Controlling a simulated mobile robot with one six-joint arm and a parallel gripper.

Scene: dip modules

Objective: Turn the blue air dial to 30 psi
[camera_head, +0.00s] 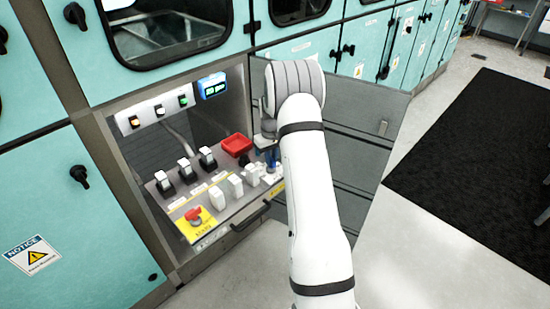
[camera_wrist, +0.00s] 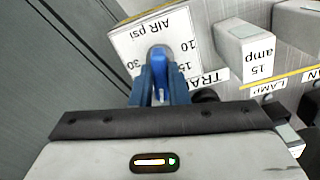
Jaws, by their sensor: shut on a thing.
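The blue air dial (camera_wrist: 158,62) sits on a white plate (camera_wrist: 126,42) marked "AIR psi" in the wrist view, with 10, 15 and 30 readable around it. My gripper (camera_wrist: 160,88) has its two blue fingers shut on the dial, one on each side. The fingers and the dial hide part of the scale, so I cannot tell the exact value it points to. In the head view my gripper (camera_head: 271,168) is at the right end of the control panel (camera_head: 215,205), and the dial is hidden behind my arm.
White blocks, one marked "15 amp" (camera_wrist: 243,48), stand beside the dial. An open grey cabinet door (camera_head: 375,135) stands right of my arm.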

